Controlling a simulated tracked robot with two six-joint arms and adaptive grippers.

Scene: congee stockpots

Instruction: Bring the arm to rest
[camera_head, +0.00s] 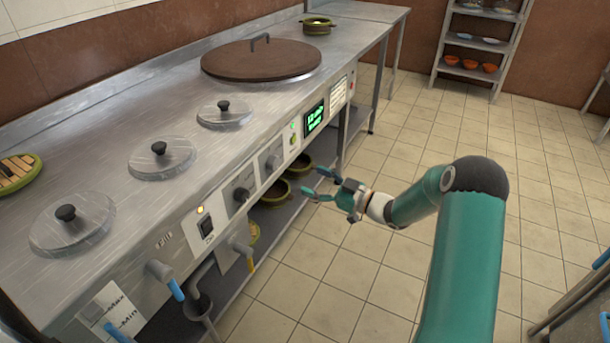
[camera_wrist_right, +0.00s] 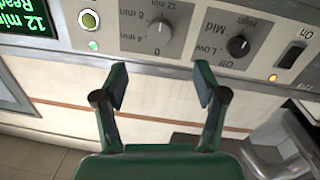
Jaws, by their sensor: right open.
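My right gripper (camera_head: 314,184) is open and empty in the head view, a short way in front of the steel cooker's control panel (camera_head: 262,160). The right wrist view shows its two green fingers (camera_wrist_right: 160,90) spread apart with nothing between them. Beyond the fingers are a timer knob (camera_wrist_right: 160,32) and a heat knob (camera_wrist_right: 238,46), and the fingers look apart from both. A green display (camera_wrist_right: 25,18) shows at the upper left of that view. My left gripper is in neither view.
The steel counter (camera_head: 110,120) holds several lidded wells, including a large brown lid (camera_head: 262,60). Olive pots (camera_head: 275,192) stand on the shelf below. A blue-handled tap (camera_head: 165,275) juts out in front. A rack (camera_head: 480,45) stands at the back; the tiled floor (camera_head: 400,120) between is clear.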

